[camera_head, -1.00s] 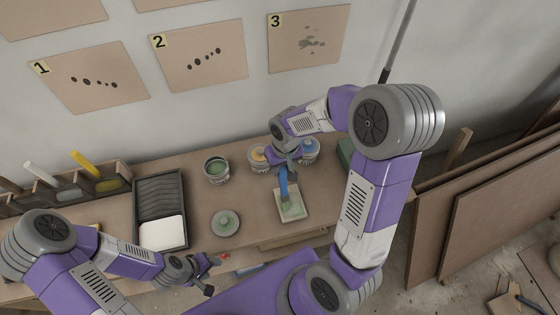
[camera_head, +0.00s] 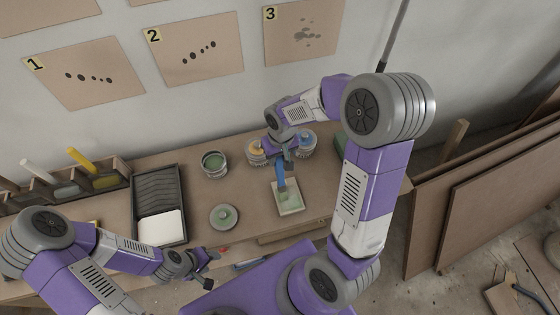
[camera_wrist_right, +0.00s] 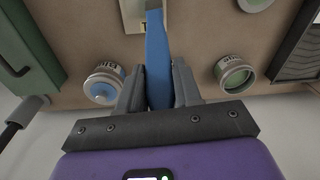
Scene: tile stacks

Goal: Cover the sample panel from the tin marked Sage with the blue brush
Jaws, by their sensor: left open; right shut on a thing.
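My right gripper (camera_head: 284,158) is shut on the blue brush (camera_head: 281,176), which hangs bristles down over the sample panel (camera_head: 291,206). The panel lies on the bench, pale green inside a light border. Whether the bristles touch it I cannot tell. In the right wrist view the brush handle (camera_wrist_right: 157,60) sits between the jaws (camera_wrist_right: 158,85). An open tin with green paint (camera_head: 214,163) stands left of the panel. It also shows in the right wrist view (camera_wrist_right: 235,75), its label too small to read surely. My left gripper (camera_head: 210,269) is open and empty near the bench's front edge.
A roller tray (camera_head: 135,205) and a rack with handled tools (camera_head: 105,181) are further left.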

